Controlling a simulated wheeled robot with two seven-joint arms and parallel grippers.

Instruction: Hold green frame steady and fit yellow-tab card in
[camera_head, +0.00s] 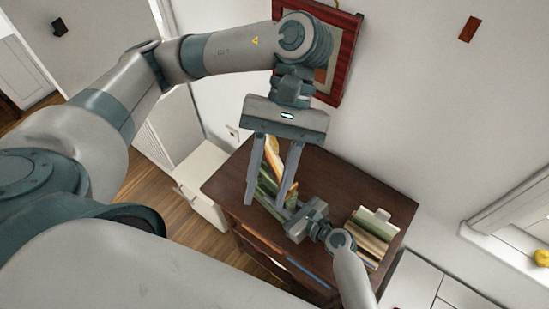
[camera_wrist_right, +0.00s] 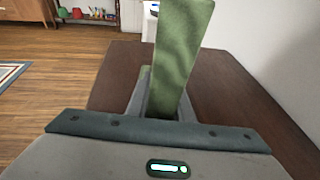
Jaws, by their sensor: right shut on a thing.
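The green frame (camera_head: 266,187) stands over the brown cabinet top, and in the right wrist view it is an upright green panel (camera_wrist_right: 180,58). My right gripper (camera_head: 287,211) is shut on the green frame near its lower part. A yellow-and-pale piece (camera_head: 274,163), likely the yellow-tab card, shows at the green frame, between the left gripper's fingers. My left gripper (camera_head: 268,203) points down from above with its two long fingers apart, one on each side of these pieces. Whether the card sits in the frame is unclear, because the fingers hide part of both.
A row of books or folders (camera_head: 373,236) stands at the right of the brown cabinet top (camera_head: 325,180). A red-framed picture (camera_head: 347,60) hangs on the wall behind. A white cabinet (camera_head: 203,180) stands at the left. The cabinet top behind the grippers is clear.

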